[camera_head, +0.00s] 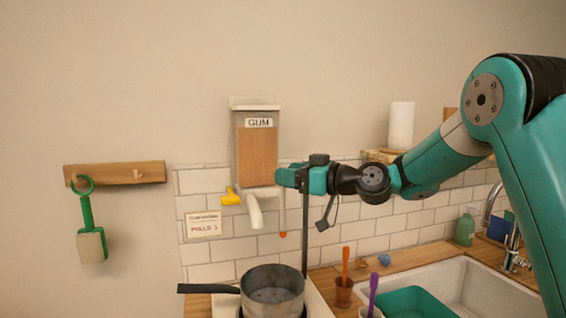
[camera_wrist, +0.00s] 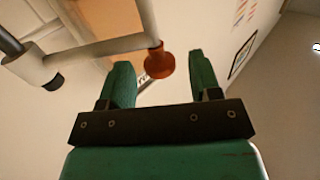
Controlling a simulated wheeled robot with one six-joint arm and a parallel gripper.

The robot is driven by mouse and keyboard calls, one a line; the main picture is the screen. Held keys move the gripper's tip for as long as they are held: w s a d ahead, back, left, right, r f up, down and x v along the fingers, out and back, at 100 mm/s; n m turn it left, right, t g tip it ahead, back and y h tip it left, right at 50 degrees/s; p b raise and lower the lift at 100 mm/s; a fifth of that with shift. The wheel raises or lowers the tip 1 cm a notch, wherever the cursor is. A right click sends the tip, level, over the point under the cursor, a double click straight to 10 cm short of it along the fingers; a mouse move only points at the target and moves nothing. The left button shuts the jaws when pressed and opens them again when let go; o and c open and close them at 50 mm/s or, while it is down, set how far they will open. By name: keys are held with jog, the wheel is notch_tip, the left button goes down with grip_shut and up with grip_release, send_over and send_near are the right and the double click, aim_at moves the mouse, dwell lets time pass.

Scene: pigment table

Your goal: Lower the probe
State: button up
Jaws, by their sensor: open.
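The probe seems to be the slim pale rod with an orange tip (camera_head: 283,234) hanging beside the dark upright post (camera_head: 305,245), left of the pot (camera_head: 272,290)'s right rim and above it. My gripper (camera_head: 281,178) is near the rod's upper part, at the post. In the wrist view, an orange knob (camera_wrist: 160,62) on a pale rod shows between the two green fingers of my gripper (camera_wrist: 163,76), which stand apart. I cannot tell whether they touch it. A pale crossbar (camera_wrist: 95,50) runs left to a white collar (camera_wrist: 30,66) on a dark rod.
A dispenser marked GUM (camera_head: 258,150) with a yellow lever (camera_head: 230,196) is on the wall behind. An orange-handled tool (camera_head: 345,262) and a purple-handled one (camera_head: 373,288) stand near the sink (camera_head: 450,285) at right.

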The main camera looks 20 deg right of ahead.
aim_at(283, 231)
jog(key=shift+x, duration=1.15)
grip_shut()
notch_tip(283, 231, down, 13)
jog(key=b, duration=1.5)
jog(key=shift+f, duration=0.15)
grip_release()
